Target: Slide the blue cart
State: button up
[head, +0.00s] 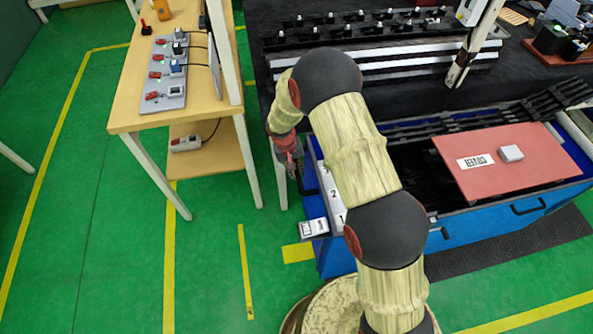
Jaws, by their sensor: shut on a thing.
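The blue cart (480,238) stands at the right on the green floor, close against the front of the dark bench. Black handles show on it, one on its front side (527,206) and one at its left end (307,187). My gripper (298,174) is at the cart's left end, shut on that left-end handle. The fingertips are small and partly hidden, and my arm covers part of the cart's left half.
A wooden table (125,105) with switch boxes stands to the left, one leg close to my gripper. A red board (500,160) lies over the cart's right part. The dark bench (400,90) holds rails and clips. Green floor (210,270) is free at front left.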

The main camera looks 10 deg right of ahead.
grip_shut()
dwell(0.4)
jog(key=a+b, duration=0.2)
jog(key=a, duration=3.6)
jog(key=shift+a, duration=0.25)
jog(key=o, duration=0.5)
grip_release()
jog(key=shift+o, duration=0.6)
notch_tip(320, 180, up, 12)
jog(key=a, duration=0.2)
jog(key=shift+a+f, duration=0.15)
